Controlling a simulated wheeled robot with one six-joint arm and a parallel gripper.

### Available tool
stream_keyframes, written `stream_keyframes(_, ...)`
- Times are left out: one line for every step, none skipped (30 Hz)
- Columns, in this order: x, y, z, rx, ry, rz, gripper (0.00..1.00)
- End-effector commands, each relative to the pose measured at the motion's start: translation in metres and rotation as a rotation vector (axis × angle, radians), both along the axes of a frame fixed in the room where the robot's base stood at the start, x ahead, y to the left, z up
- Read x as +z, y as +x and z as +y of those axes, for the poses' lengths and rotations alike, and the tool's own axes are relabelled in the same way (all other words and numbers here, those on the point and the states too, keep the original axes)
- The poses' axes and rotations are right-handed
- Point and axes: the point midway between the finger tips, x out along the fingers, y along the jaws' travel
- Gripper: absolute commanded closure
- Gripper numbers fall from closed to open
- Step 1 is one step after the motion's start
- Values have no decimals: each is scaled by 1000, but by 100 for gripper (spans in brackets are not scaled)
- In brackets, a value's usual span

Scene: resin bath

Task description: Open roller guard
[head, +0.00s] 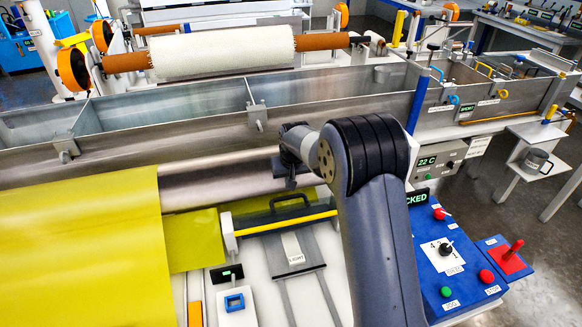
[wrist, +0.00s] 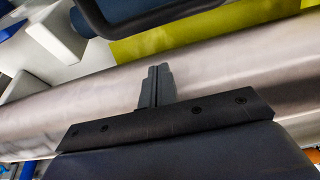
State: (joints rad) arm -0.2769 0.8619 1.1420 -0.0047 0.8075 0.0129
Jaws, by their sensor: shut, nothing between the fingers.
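The roller guard appears to be the low frame with a yellow bar (head: 285,222) and a pale end block. A black loop handle (head: 290,197) stands on it, and the handle also shows at the top of the wrist view (wrist: 150,24). My gripper (head: 290,181) is just behind and above the handle, over the steel roller (head: 205,182). In the wrist view my gripper (wrist: 157,72) is shut and empty in front of the roller (wrist: 225,72). The handle is apart from the fingers. My arm hides the guard's right end.
A yellow sheet (head: 85,250) covers the left front. A steel trough (head: 200,105) runs behind the roller. A blue control panel (head: 455,285) with buttons and a red lever (head: 513,250) stand at right. A sliding plate marked LIGHT (head: 293,252) lies before the guard.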

Motion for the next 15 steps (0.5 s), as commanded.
stream_keyframes(0, -4, -1, 0, -1, 2, 100)
stream_keyframes(2, -8, -2, 0, 0, 0, 100)
stream_keyframes(1, -13, -4, 0, 0, 1, 100)
stream_keyframes(1, -16, -5, 0, 0, 1, 100)
stream_keyframes(1, -19, -5, 0, 0, 0, 100)
stream_keyframes(1, -23, -6, 0, 0, 1, 100)
stream_keyframes(1, -26, -7, 0, 0, 1, 100)
stream_keyframes(1, -28, -8, 0, 0, 1, 100)
stream_keyframes(0, -31, -8, 0, 0, 1, 100)
stream_keyframes(0, -32, -9, 0, 0, 0, 100)
stream_keyframes(0, -34, -9, 0, 0, 0, 100)
stream_keyframes(0, -36, -10, 0, 0, 1, 100)
stream_keyframes(0, -37, -10, 0, 0, 1, 100)
stream_keyframes(0, -37, -10, 0, 0, 1, 100)
stream_keyframes(-1, -38, -10, 0, 0, 0, 100)
